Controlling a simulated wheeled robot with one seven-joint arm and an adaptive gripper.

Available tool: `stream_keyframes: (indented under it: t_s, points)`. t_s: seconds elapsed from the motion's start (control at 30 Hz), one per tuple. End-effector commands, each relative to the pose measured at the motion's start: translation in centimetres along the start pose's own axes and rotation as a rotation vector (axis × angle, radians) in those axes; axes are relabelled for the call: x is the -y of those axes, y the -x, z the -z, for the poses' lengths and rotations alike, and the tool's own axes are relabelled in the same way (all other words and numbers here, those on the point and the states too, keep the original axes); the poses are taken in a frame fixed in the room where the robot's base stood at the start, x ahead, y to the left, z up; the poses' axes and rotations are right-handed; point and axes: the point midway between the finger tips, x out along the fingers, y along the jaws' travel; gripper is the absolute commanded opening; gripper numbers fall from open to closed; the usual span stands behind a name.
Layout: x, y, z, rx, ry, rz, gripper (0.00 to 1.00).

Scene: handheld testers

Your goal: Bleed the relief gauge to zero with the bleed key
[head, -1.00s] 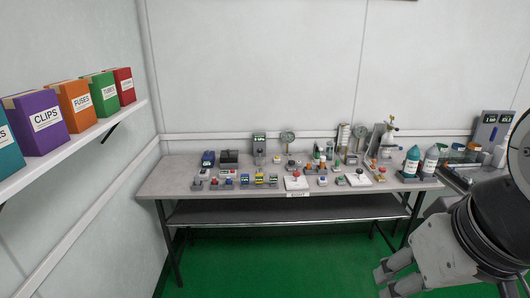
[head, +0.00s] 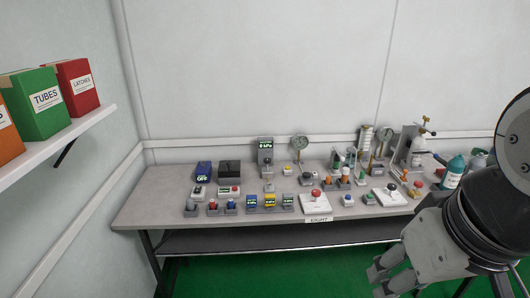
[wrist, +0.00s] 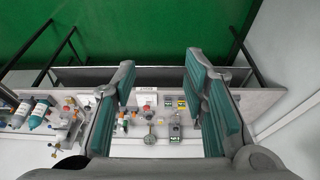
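Two round dial gauges stand at the back of the bench in the head view, a left one (head: 299,143) and a right one (head: 382,135). I cannot tell which is the relief gauge, and their readings are too small to make out. A dial also shows in the wrist view (wrist: 149,140). I cannot pick out the bleed key among the small parts. My gripper (head: 376,277) is in front of the bench, at the lower right of the head view. In the wrist view its teal-padded fingers (wrist: 160,88) are apart with nothing between them.
The grey bench (head: 150,208) carries a sign reading EIGHT (head: 319,220) and many small testers, buttons and displays. A digital display unit (head: 265,153) stands left of the left gauge. Bottles (head: 452,172) stand at the right. A shelf (head: 62,138) with labelled boxes juts from the left wall.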

Motion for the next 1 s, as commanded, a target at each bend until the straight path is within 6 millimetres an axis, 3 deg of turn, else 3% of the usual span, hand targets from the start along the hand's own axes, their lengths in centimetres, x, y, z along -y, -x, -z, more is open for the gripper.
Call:
stream_keyframes:
  t_s: [0.07,0.2,0.23,1.0]
  points:
    - [0.00,-0.01,0.00,0.000,0.000,0.000,0.35]
    - [0.00,-0.01,0.00,0.000,0.000,0.000,0.04]
    - [0.00,-0.02,0.00,0.000,0.000,0.000,0.00]
    - [0.00,-0.02,0.01,0.000,0.000,0.000,0.00]
